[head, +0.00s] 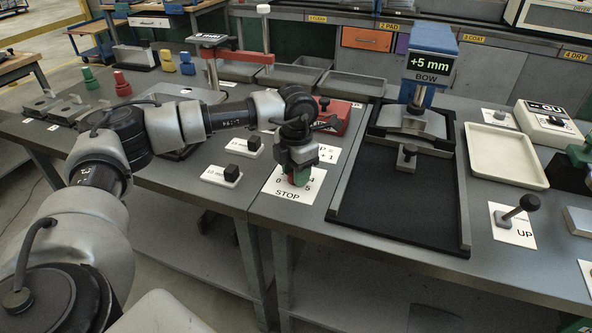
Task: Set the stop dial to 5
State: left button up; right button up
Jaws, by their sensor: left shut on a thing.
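The stop dial (299,181) is a green and red knob on a white card marked STOP (287,196), with 0, 4 and 5 readable around it. My left gripper (299,168) points down over the dial and is shut on it. The gripper covers most of the dial, so its pointer and setting are hidden. My right gripper is not in the head view.
A black-bedded press with a "+5 mm BOW" display (431,65) stands to the right. Two switch blocks (222,175) lie left of the dial. A cream tray (505,155) and the UP lever (515,212) are further right.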

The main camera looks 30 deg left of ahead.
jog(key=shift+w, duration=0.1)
pick_arm(q)
jog(key=m, duration=0.3)
jog(key=m+b, duration=0.1)
jog(key=m, duration=0.3)
jog(key=shift+m, duration=0.3)
jog(key=m+b, duration=0.1)
jog(key=m, duration=0.6)
jog(key=shift+m, duration=1.2)
jog(key=shift+s+m, duration=0.1)
jog(key=shift+m, duration=0.2)
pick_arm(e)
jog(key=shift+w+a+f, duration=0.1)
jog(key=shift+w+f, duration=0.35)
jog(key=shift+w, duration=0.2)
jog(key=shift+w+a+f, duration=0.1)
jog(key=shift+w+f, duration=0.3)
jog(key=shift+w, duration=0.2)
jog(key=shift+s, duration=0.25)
